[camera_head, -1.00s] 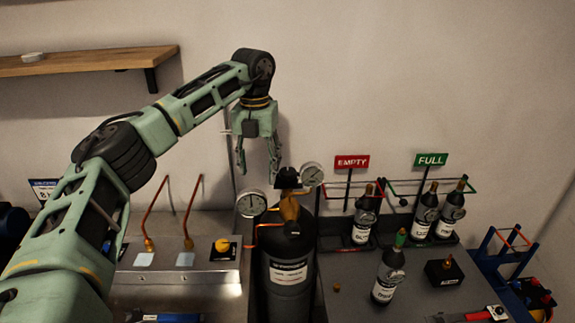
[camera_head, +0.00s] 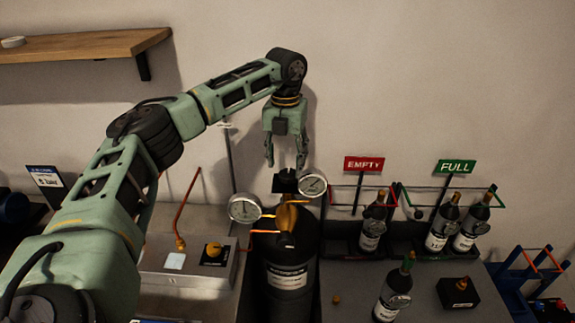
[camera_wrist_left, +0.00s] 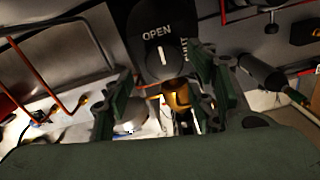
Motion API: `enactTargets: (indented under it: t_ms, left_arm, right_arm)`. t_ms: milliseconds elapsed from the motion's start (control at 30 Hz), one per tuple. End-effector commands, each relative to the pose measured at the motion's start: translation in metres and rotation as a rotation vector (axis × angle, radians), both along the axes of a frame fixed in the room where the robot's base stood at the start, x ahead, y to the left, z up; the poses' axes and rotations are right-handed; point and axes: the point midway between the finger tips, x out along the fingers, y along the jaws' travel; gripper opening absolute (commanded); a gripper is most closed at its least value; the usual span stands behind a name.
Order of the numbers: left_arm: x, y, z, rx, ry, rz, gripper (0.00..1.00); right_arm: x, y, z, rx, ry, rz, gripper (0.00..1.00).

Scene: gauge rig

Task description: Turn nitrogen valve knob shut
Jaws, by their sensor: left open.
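The black nitrogen valve knob (camera_head: 287,180) sits on top of the brass regulator (camera_head: 286,216) on the black cylinder (camera_head: 290,262). In the left wrist view the knob (camera_wrist_left: 160,58) shows a white pointer line below the word OPEN on a black plate. My left gripper (camera_head: 286,166) points down just above the knob. Its fingers are apart, and in the left wrist view (camera_wrist_left: 165,85) they stand either side of the knob, with nothing held. I cannot tell whether a finger touches it. My right gripper is not in view.
Two round gauges (camera_head: 244,208) (camera_head: 313,183) flank the regulator, close to my fingers. Bottles stand in racks under the EMPTY sign (camera_head: 364,163) and FULL sign (camera_head: 455,166). One bottle (camera_head: 393,291) stands alone on the bench. A wooden shelf (camera_head: 85,44) is on the wall.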

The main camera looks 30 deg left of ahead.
Motion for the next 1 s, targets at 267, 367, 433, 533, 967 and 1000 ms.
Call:
enactTargets:
  t_ms: [267,367,433,533,967,1000]
  left_arm:
    - [0.0,0.0,-0.031,0.0,0.001,0.0,0.51]
    - [0.0,0.0,-0.035,0.0,0.0,0.0,0.51]
    - [0.0,0.0,-0.036,0.0,-0.001,0.0,0.51]
    - [0.0,0.0,-0.036,0.0,-0.001,0.0,0.51]
    - [0.0,0.0,-0.035,0.001,0.0,0.001,0.17]
    - [0.0,0.0,-0.035,0.001,0.0,0.001,0.14]
  right_arm:
    - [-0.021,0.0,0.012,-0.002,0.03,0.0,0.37]
    - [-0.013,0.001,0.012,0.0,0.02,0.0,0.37]
    - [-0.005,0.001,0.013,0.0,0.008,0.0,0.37]
    - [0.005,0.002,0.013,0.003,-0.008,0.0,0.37]
    - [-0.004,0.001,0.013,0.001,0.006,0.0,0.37]
    - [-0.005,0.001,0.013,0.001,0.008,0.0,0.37]
